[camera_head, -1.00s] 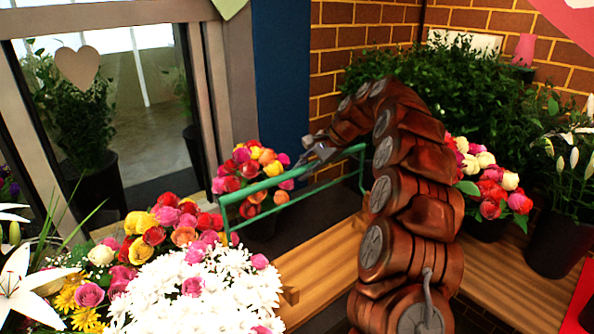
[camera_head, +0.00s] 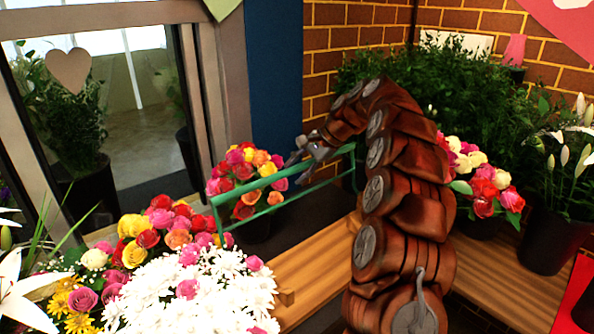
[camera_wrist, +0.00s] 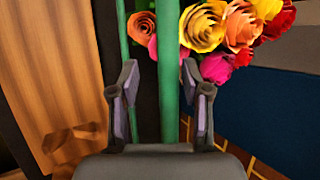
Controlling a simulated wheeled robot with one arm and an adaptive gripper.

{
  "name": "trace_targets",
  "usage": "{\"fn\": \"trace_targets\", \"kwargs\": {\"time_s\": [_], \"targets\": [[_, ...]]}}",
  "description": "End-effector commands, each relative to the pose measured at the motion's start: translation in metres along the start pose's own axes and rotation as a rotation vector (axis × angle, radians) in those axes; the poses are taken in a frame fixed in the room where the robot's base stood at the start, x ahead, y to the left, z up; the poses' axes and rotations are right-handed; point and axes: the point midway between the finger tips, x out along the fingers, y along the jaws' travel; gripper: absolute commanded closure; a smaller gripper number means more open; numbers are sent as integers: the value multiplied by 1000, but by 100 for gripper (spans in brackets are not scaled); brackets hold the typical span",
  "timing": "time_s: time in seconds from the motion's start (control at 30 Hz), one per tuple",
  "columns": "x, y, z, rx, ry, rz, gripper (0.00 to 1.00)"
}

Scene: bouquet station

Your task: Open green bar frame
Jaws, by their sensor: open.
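In the wrist view my gripper (camera_wrist: 160,85) is open, with one finger on each side of the thick green bar (camera_wrist: 169,70). The bar passes between the fingers, nearer the right one. A gap shows left of the bar; whether the right finger touches it I cannot tell. A thinner green bar (camera_wrist: 122,35) runs close behind the left finger.
A rose bouquet (camera_head: 246,172) stands right behind the frame. White daisies (camera_head: 190,290) and more roses crowd the front left. The wooden bench (camera_head: 310,265) is mostly bare below the frame. Leafy plants and a brick wall (camera_head: 330,60) stand behind my arm.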

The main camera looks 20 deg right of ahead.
Motion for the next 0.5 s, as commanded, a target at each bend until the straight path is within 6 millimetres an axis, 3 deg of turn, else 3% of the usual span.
{"fn": "trace_targets", "kwargs": {"time_s": [0.5], "targets": [[-67,0,-1,1,1,-1,52]]}}
